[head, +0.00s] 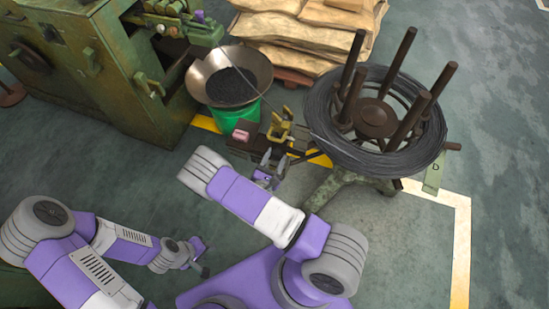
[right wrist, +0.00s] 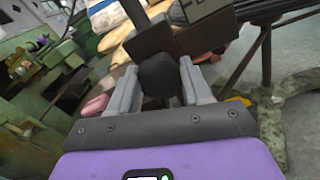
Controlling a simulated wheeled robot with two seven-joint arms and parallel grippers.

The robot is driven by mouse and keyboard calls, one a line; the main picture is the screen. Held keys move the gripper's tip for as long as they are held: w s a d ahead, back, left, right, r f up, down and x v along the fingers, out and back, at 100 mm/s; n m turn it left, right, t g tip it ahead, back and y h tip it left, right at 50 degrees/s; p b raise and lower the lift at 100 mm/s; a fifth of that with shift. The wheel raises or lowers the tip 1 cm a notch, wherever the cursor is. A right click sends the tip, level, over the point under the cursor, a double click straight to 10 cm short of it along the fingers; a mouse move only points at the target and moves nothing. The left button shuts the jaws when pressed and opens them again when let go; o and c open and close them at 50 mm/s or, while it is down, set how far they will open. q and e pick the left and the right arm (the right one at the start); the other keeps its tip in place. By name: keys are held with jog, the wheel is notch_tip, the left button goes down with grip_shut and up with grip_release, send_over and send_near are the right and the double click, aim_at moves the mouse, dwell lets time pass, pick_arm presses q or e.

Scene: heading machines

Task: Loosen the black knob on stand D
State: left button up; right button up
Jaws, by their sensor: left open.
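Stand D bears a letter D tag (head: 432,178) at right in the head view; its mottled green leg (right wrist: 271,125) shows in the right wrist view. A black knob (right wrist: 160,76) sits between the fingers of my right gripper (right wrist: 160,88), under a dark block with a partly cut-off label (right wrist: 205,22). The fingers flank the knob with no clear gap, so the gripper looks shut on it. In the head view my right gripper (head: 270,168) is left of the stand and hides the knob. My left gripper (head: 204,258) is open, low and away from the stand.
A coil of dark wire (head: 325,125) with upright posts tops the stand. A metal bowl (head: 207,70) of dark pieces on a green base stands beside the green machine (head: 130,85). Stacked sacks (head: 310,45) are behind. Floor at right (head: 505,190) is clear.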

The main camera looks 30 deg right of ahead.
jog(key=shift+c, duration=1.4)
jog(key=shift+n, duration=0.3)
jog(key=n+p, duration=0.1)
jog(key=n, duration=0.3)
jog(key=shift+r+p, duration=0.1)
jog(key=shift+p, duration=0.3)
jog(key=n+p, duration=0.1)
jog(key=n, duration=0.4)
jog(key=shift+w+a, duration=0.1)
jog(key=n+p, duration=0.1)
jog(key=n, duration=0.9)
jog(key=shift+f+n+p, duration=0.25)
jog(key=shift+n+p, duration=0.05)
jog(key=shift+n, duration=0.1)
